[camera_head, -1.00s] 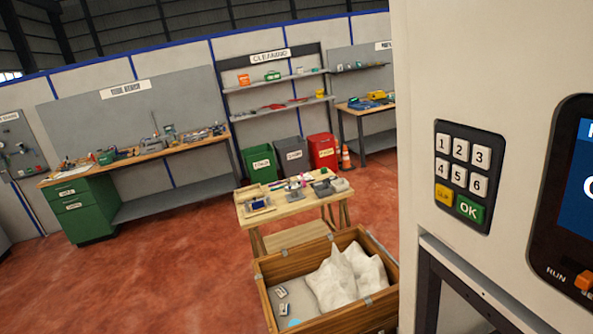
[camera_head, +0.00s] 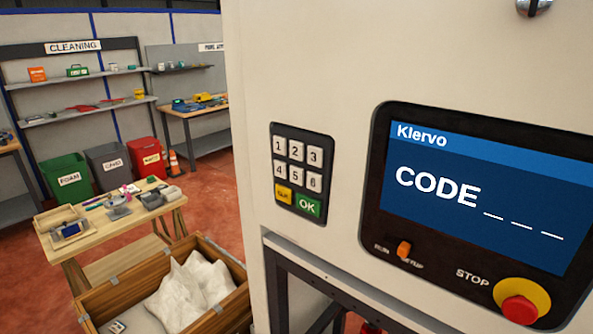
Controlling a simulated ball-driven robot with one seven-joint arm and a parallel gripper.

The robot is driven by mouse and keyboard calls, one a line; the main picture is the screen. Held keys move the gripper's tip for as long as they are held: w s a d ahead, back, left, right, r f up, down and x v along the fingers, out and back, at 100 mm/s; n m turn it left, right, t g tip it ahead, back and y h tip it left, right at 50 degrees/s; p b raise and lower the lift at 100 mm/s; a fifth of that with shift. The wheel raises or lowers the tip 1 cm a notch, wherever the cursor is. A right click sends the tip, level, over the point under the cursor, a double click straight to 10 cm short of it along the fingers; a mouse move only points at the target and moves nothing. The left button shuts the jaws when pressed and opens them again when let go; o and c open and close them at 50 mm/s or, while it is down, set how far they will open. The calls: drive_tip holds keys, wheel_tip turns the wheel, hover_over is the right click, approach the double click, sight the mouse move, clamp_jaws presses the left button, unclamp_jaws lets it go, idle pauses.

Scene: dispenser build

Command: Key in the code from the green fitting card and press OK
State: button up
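The keypad (camera_head: 301,173) is a black panel on the white machine front (camera_head: 320,60), with white keys 1 to 6, a yellow key (camera_head: 284,194) at lower left and a green OK key (camera_head: 308,205) at lower right. To its right the blue screen (camera_head: 478,195) reads "Klervo" and "CODE" followed by three blank dashes. I cannot make out a green fitting card in this view. My gripper does not show.
Below the screen are an orange switch (camera_head: 404,249) and a red STOP button (camera_head: 520,309) on a yellow base. A wooden crate (camera_head: 213,318) with white bags stands at lower left, by a small wooden table (camera_head: 85,242). Green, grey and red bins stand behind.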

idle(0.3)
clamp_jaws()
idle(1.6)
